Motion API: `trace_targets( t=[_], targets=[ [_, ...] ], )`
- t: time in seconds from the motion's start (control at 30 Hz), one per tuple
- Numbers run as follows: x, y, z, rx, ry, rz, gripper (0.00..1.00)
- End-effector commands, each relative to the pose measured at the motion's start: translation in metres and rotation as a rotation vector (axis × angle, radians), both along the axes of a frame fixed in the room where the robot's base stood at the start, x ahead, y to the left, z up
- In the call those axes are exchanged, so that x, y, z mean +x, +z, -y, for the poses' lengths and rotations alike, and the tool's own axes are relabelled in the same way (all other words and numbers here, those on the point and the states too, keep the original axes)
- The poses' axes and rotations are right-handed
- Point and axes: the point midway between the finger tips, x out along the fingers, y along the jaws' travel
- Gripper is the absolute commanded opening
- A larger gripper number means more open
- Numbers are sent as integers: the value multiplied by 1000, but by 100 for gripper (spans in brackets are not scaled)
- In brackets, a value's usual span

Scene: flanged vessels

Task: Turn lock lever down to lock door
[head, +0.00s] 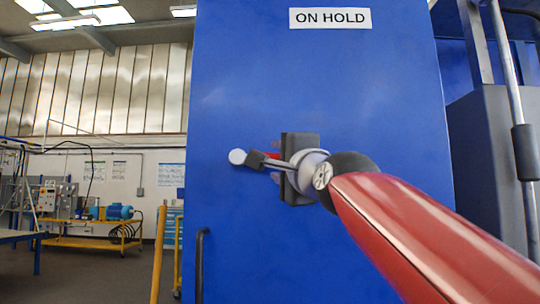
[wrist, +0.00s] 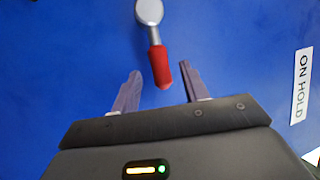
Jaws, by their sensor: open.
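The lock lever (wrist: 159,66) has a grey round hub, a grey shaft and a red grip. In the wrist view it points from the hub at the top down between my fingers. In the head view its grey hub (head: 237,157) is on the left and the lever runs about level to the right, with a bit of red showing. My gripper (wrist: 159,71) is open, with one finger on each side of the red grip and a visible gap on both sides. In the head view my gripper (head: 274,167) partly hides the grip. Whether the lever is touched from behind cannot be seen.
The blue door (head: 330,80) fills the middle and carries an ON HOLD sign (head: 330,18) above the lever. A dark vertical handle (head: 200,262) is at its lower left. Grey columns and pipes (head: 488,150) stand at right. A workshop with a yellow cart (head: 95,243) lies behind at left.

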Motion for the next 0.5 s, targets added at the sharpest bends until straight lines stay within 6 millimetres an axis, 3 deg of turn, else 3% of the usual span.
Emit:
trace_targets(
  t=[0.2,0.5],
  targets=[
    [29,9,-12,-2,-1,-1,45],
    [37,10,-15,-3,-1,0,45]
  ],
)
